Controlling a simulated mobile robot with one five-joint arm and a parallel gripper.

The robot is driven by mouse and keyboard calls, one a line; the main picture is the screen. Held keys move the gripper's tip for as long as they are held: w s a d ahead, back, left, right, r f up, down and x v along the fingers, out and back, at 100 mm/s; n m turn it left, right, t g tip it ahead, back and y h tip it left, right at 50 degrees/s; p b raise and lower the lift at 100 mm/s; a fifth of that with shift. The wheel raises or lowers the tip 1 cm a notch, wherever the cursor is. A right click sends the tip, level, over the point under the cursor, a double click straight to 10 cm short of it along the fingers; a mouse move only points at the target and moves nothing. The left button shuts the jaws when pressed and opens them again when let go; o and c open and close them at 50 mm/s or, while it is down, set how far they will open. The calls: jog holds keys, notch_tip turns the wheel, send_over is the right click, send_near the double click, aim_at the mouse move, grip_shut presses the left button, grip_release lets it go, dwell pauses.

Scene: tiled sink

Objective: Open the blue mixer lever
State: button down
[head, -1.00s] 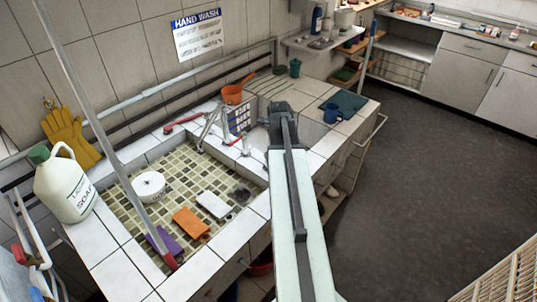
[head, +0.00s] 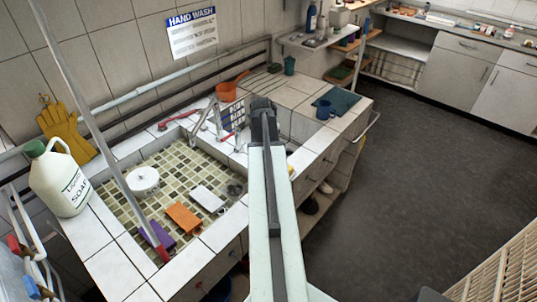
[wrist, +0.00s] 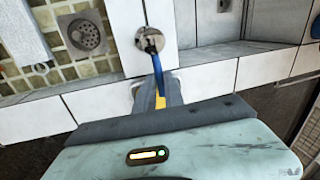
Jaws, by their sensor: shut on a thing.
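In the wrist view the blue mixer lever (wrist: 158,77) is a thin handle running from a round chrome mixer base (wrist: 150,40) on the white tiled divider down to my gripper (wrist: 160,100). My gripper is shut on the lever's near end, with a little yellow showing between the dark jaws. The jaws hide the lever's tip. In the head view my arm reaches over the sink's front edge and its end hides the blue lever.
The mosaic basin (head: 171,161) holds sponges and a white round tub (head: 144,182). A long pole leans across it. Open floor lies right.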

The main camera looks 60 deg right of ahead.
jog(key=c, duration=1.5)
grip_release()
jog(key=shift+s, duration=0.15)
jog(key=shift+o, duration=0.2)
notch_tip(320, 180, up, 8)
jog(key=a+p, duration=0.1)
jog(key=p, duration=0.6)
jog(key=shift+a+f+p, duration=0.15)
jog(key=shift+a+p, duration=0.05)
jog(key=shift+p, duration=0.2)
